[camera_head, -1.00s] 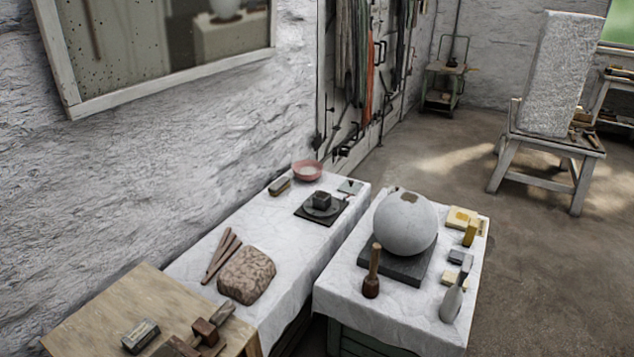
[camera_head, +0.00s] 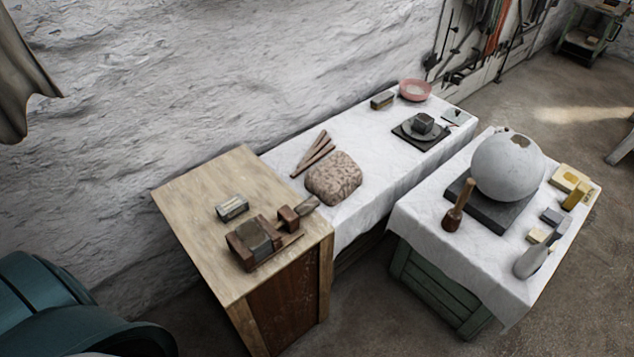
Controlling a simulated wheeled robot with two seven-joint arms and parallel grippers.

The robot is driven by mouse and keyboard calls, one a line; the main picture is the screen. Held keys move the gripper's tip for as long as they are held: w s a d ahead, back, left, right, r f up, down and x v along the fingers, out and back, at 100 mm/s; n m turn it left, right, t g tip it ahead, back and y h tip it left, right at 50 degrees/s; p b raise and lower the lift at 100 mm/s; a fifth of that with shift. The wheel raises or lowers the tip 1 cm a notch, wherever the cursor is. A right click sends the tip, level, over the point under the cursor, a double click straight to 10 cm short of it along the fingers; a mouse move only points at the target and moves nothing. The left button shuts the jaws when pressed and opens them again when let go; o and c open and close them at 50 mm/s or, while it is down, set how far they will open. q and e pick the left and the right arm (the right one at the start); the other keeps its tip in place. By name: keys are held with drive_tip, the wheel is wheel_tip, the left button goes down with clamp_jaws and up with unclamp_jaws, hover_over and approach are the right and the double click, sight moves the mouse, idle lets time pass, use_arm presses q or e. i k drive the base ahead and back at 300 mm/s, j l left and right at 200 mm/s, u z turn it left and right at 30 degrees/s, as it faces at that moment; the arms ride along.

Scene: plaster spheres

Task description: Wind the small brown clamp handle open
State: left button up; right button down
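A small brown clamp (camera_head: 252,245) with a greyish piece in its middle sits near the front of the wooden cabinet top (camera_head: 190,200). A smaller brown block (camera_head: 288,218) is at its right, with a grey-brown piece sticking out beyond it toward the upper right. The clamp's handle is too small to tell apart clearly, and I cannot tell how far it is wound. Neither of my grippers is in view.
A grey block (camera_head: 232,207) lies behind the clamp. The white-draped table (camera_head: 375,150) adjoins on the right, bearing a speckled stone (camera_head: 334,178) and brown sticks (camera_head: 314,153). A second draped table holds a plaster sphere (camera_head: 507,166). An unclear dark teal form (camera_head: 50,305) fills the lower left.

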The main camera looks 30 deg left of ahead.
sight(312, 202)
drive_tip(key=u, duration=0.4)
drive_tip(key=l+u, duration=0.15)
drive_tip(key=u, duration=0.25)
drive_tip(key=l+u, duration=0.1)
drive_tip(key=u, duration=0.3)
drive_tip(key=l+u, duration=0.3)
drive_tip(key=l, duration=0.2)
drive_tip(key=l+u, duration=0.3)
drive_tip(key=l, duration=0.2)
drive_tip(key=k+l+u, duration=0.15)
drive_tip(key=l+u, duration=0.15)
drive_tip(key=l, duration=0.15)
drive_tip(key=k+l, duration=0.15)
drive_tip(key=l, duration=0.25)
drive_tip(key=k+l+u, duration=0.1)
drive_tip(key=l, duration=0.3)
drive_tip(key=k+l, duration=0.15)
drive_tip(key=l, duration=0.25)
